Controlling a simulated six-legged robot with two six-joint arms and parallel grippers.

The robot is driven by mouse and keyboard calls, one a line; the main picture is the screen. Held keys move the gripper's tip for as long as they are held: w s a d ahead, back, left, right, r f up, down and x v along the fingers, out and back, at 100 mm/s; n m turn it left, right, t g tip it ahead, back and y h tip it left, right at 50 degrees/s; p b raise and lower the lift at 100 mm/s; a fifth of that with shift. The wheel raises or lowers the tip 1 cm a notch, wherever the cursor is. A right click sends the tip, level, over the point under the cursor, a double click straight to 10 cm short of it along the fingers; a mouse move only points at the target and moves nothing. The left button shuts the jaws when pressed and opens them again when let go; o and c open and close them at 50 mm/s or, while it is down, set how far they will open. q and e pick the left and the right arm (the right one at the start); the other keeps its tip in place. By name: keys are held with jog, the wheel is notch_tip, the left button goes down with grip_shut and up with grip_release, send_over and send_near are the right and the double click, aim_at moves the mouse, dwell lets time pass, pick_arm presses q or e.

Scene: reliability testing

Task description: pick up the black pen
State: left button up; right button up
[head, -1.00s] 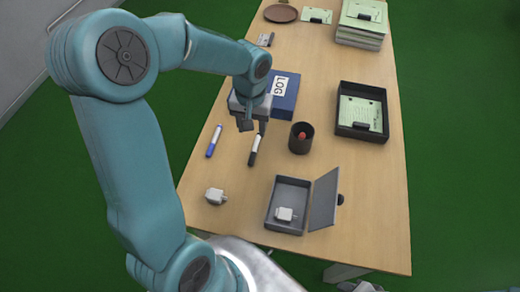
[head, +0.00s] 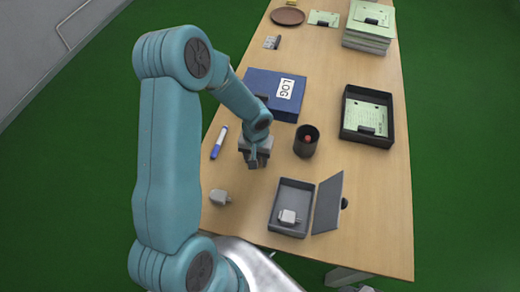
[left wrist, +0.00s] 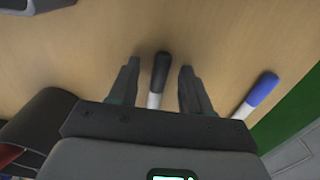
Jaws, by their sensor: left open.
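The black pen (left wrist: 161,70), with a black end and a white body, lies on the table between the two fingers of my left gripper (left wrist: 159,76) in the left wrist view. The fingers are apart, one on each side of it, and I see no contact. In the head view my left gripper (head: 254,163) points down over the table and hides the pen. My right gripper is in neither view.
A blue-and-white marker (head: 219,142) lies left of the gripper. A dark cup (head: 303,151) with something red inside stands close on its right. A blue LOG binder (head: 262,84) lies behind. An open grey box (head: 290,232) and a small white object (head: 219,198) are nearer.

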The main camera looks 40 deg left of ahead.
pick_arm(q)
jog(key=shift+s, duration=0.15)
jog(key=shift+f, duration=0.1)
grip_shut()
